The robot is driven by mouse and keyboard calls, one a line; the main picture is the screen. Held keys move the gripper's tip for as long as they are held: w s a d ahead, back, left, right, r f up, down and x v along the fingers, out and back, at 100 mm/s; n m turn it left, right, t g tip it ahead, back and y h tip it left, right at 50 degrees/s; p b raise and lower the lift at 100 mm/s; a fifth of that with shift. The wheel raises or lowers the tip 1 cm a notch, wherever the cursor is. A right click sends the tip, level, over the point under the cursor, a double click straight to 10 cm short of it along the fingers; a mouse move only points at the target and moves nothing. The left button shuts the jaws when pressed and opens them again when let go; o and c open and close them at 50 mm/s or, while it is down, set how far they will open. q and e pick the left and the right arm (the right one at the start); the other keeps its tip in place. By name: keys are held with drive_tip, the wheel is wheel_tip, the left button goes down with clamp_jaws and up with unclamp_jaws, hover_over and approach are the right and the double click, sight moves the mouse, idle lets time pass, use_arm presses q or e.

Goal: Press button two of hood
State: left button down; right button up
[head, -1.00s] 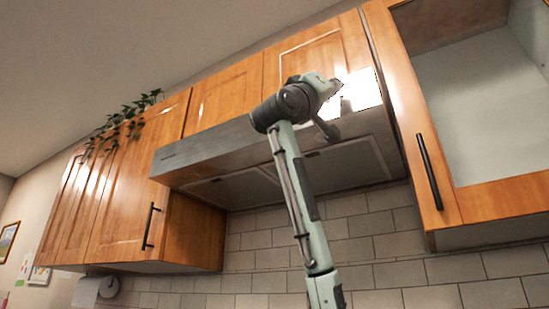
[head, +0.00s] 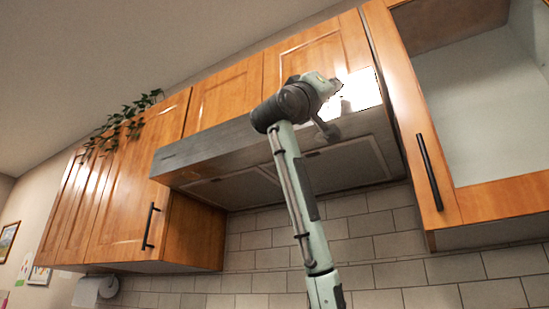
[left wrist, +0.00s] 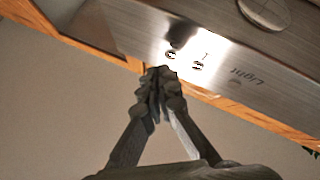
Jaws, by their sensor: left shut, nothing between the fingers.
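The range hood (head: 205,149) is a metal hood under the wooden cabinets, with a bright glare on the right part of its front. In the left wrist view its shiny front panel (left wrist: 205,42) appears upside down. In the head view my wrist partly hides the gripper. My right gripper is out of view.
A wooden cabinet with a black handle (head: 149,226) hangs left of the hood. An open cabinet door with a long black handle (head: 429,172) is at the right. A tiled wall (head: 375,224) lies below the hood. A plant (head: 122,124) trails over the left cabinets.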

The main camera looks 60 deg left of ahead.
use_arm(q)
drive_tip(key=shift+w+a, duration=0.1)
drive_tip(key=shift+w, duration=0.05)
drive_tip(key=shift+w+a, duration=0.15)
drive_tip(key=shift+w, duration=0.1)
drive_tip(key=shift+w+a, duration=0.1)
drive_tip(key=shift+w, duration=0.1)
idle(0.3)
drive_tip(key=shift+s, duration=0.15)
drive_tip(key=shift+s+d, duration=0.35)
drive_tip(key=shift+s, duration=0.1)
drive_tip(key=s+d+b, duration=0.1)
drive_tip(key=s+d, duration=0.2)
drive_tip(key=s, duration=0.2)
drive_tip(key=shift+s, duration=0.15)
idle(0.4)
